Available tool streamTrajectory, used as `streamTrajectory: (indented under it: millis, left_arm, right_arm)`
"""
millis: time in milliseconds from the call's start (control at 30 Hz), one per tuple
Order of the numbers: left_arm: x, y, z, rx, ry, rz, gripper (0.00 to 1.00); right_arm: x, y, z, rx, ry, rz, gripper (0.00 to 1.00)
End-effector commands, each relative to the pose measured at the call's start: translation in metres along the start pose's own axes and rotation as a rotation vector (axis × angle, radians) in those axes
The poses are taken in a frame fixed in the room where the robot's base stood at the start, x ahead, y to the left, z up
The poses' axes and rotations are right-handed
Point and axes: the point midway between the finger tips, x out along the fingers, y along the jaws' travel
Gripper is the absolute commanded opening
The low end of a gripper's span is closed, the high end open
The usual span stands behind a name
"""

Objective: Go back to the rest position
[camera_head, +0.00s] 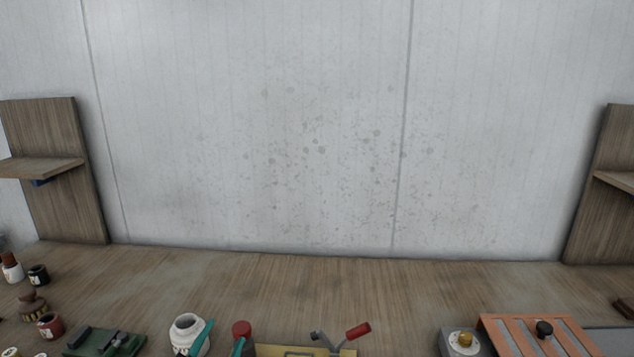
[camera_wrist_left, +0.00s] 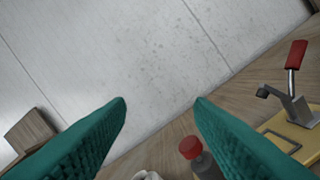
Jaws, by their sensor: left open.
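My left gripper (camera_head: 222,336) shows only as two teal fingertips at the bottom edge of the head view, between a white jar (camera_head: 184,323) and a red-capped bottle (camera_head: 242,328). In the left wrist view its two ridged teal fingers (camera_wrist_left: 161,101) stand wide apart with nothing between the tips. The red-capped bottle (camera_wrist_left: 190,148) is low in that view, beyond the fingers. My right gripper is in neither view.
A wooden bench top (camera_head: 300,285) runs along a stained grey wall (camera_head: 250,120). A red-handled clamp (camera_head: 345,333) on a yellow plate, a green tool block (camera_head: 104,342), small jars at left and an orange slatted box (camera_head: 530,336) line the front. The bench's back is clear.

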Motion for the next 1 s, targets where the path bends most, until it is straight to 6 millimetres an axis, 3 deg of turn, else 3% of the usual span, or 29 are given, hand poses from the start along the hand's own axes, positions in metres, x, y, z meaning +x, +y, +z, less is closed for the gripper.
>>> streamTrajectory:
  millis: [33,100,233,400,700,733,1000]
  left_arm:
    - [-0.021,-0.009,-0.033,-0.086,0.167,-0.017,0.48]
    - [-0.052,-0.022,-0.073,-0.183,0.389,-0.054,0.48]
    - [-0.113,-0.049,-0.121,-0.306,0.707,-0.140,0.48]
    - [-0.178,-0.075,-0.147,-0.399,0.977,-0.246,0.48]
    - [-0.272,-0.105,-0.153,-0.503,1.306,-0.422,0.48]
    - [-0.281,-0.108,-0.152,-0.511,1.335,-0.440,0.48]
    - [-0.271,-0.154,-0.214,-0.501,1.356,-0.452,0.48]
  right_arm:
    - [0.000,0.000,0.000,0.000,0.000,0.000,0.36]
    - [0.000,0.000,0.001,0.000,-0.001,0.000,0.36]
    - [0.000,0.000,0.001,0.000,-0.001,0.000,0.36]
    - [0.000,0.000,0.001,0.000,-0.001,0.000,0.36]
    - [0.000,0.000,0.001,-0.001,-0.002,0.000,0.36]
    - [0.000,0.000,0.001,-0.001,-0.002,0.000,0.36]
    - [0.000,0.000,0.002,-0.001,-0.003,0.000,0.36]
